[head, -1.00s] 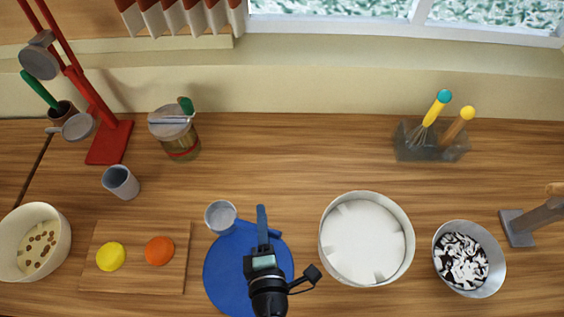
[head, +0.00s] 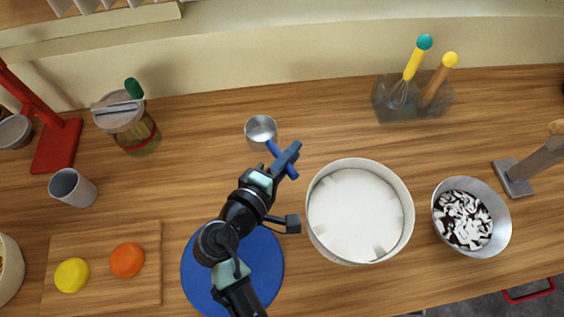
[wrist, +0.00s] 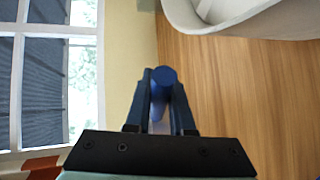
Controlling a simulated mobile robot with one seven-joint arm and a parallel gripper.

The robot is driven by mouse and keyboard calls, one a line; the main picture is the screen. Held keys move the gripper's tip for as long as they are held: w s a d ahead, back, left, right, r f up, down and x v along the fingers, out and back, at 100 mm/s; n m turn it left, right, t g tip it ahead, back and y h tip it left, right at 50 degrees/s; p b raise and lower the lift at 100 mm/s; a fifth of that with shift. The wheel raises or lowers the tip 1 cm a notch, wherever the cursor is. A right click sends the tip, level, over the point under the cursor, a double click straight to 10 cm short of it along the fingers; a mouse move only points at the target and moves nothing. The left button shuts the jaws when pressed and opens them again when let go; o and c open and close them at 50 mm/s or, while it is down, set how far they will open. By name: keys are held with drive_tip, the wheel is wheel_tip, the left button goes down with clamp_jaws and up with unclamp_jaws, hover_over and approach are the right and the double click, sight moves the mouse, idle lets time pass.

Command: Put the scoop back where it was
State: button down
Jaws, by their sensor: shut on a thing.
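The scoop is a small grey metal cup (head: 260,130) with a blue handle (head: 290,172). My gripper (head: 284,158) is shut on the handle, and the cup points up and left of the fingers in the head view. The wrist view shows the rounded blue handle end (wrist: 164,76) between my two dark fingers; the cup is hidden there. I cannot tell how far the scoop is above the table. A red stand (head: 58,145) is at the left with a grey cup (head: 14,131) beside it, cut by the picture edge.
A large white bowl (head: 314,222) stands close right of my gripper, with a metal bowl (head: 504,232) of dark and white pieces beyond. The blue round mat (head: 265,270) lies under my arm. A lidded jar (head: 140,136) and grey cup (head: 72,188) stand left. The back middle table is clear.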

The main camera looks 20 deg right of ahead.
drive_tip(key=shift+f, duration=3)
drive_tip(key=shift+f+b, duration=0.15)
drive_tip(key=shift+b, duration=0.2)
drive_tip(key=c, duration=0.8)
unclamp_jaws()
